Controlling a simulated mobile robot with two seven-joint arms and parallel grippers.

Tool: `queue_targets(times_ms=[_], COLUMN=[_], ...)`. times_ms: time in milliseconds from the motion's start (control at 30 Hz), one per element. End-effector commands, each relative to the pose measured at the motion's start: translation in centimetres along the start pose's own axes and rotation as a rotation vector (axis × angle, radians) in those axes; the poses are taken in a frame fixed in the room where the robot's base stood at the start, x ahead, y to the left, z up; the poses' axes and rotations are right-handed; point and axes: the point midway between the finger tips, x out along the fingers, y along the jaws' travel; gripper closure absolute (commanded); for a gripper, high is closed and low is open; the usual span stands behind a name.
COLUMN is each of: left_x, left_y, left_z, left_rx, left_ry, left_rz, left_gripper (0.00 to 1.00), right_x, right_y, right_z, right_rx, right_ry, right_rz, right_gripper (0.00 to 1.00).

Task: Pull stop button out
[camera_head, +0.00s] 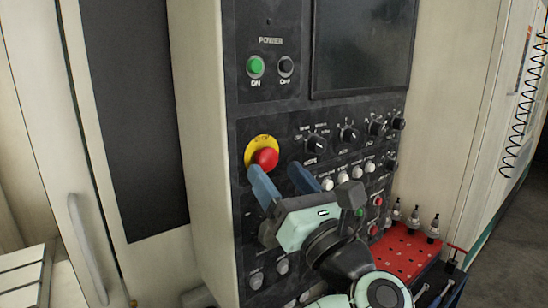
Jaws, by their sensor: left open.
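The red stop button (265,158) sits on a yellow round plate (261,144) on the dark control panel (300,120). My left gripper (281,174) is just below and to the right of the button, with its two blue fingers spread apart and pointing up toward it. The left finger's tip overlaps the button's lower left edge in the picture. The right finger's tip is to the right of the button. I cannot tell whether either finger touches it. My right gripper is not in view.
A green ON button (256,67) and a black OFF button (286,67) are above. A dark screen (362,45) is at the upper right. Knobs (348,133) and white buttons (343,177) line the panel's right part. A red tray (405,255) with several tool holders stands at lower right.

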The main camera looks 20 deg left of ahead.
Motion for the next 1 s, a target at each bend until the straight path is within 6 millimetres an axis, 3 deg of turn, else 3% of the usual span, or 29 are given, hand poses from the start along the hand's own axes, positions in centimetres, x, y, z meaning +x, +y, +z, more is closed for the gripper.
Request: queue_targets(times_ms=[200,533,733,1000], left_x=[2.2,2.4,2.4,1.4], left_y=[0.0,-0.1,-0.1,-0.2], left_z=[0.1,-0.1,-0.1,-0.1], left_rx=[0.001,0.001,0.001,-0.001], left_ry=[0.0,0.0,0.0,0.0], left_rz=[0.0,-0.002,-0.002,-0.004], left_gripper=[0.32,0.32,0.97,1.0], right_x=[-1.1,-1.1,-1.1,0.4], right_y=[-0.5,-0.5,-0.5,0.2], right_z=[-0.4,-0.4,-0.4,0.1], right_rx=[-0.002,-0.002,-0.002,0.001], right_ry=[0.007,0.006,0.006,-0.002], right_rz=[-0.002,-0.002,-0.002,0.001], right_gripper=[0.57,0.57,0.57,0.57])
